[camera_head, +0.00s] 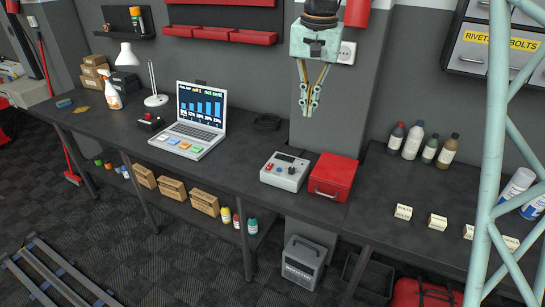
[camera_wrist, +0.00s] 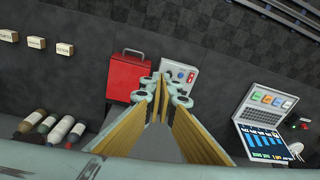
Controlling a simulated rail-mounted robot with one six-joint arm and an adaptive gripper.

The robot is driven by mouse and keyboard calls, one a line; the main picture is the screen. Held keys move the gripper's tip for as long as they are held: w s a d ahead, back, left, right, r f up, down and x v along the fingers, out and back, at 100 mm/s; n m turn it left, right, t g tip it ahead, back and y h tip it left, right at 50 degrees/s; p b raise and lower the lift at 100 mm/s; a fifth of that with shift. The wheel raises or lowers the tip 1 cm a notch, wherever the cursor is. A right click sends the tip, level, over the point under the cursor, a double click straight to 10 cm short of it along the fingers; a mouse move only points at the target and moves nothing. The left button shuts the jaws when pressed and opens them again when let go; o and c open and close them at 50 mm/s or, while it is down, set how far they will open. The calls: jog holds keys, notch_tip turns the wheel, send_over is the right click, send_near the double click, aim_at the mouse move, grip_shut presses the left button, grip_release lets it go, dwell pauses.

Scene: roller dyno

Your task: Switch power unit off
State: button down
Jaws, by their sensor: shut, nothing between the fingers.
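A light grey unit (camera_head: 285,171) with a small dark display, a red switch and a knob, which looks like the power unit, sits on the dark bench beside a red metal box. The switch position is too small to tell. My gripper (camera_head: 309,109) hangs above and behind the unit with its fingers pointing down. It is shut and empty, apart from the unit. In the wrist view its fingertips (camera_wrist: 172,90) lie in front of the unit's edge.
The red box (camera_head: 332,177) stands right beside the unit. An open laptop (camera_head: 196,122) and a black device with a red top (camera_head: 151,122) are to the left. Several bottles (camera_head: 413,140) and small labelled blocks (camera_head: 437,222) are to the right. Bare bench (camera_head: 236,160) lies left of the unit.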

jog(key=w+a+f+p, duration=0.2)
jog(key=w+a+f, duration=0.3)
jog(key=w+f, duration=0.3)
jog(key=m+g+p, duration=0.1)
jog(key=m+p, duration=0.1)
jog(key=p, duration=0.1)
send_over(272, 163)
notch_tip(272, 163, down, 10)
jog(key=shift+r, duration=0.15)
jog(key=shift+d, duration=0.1)
jog(key=shift+f+p, duration=1.1)
jog(key=shift+f, duration=5.9)
jog(key=shift+f, duration=0.1)
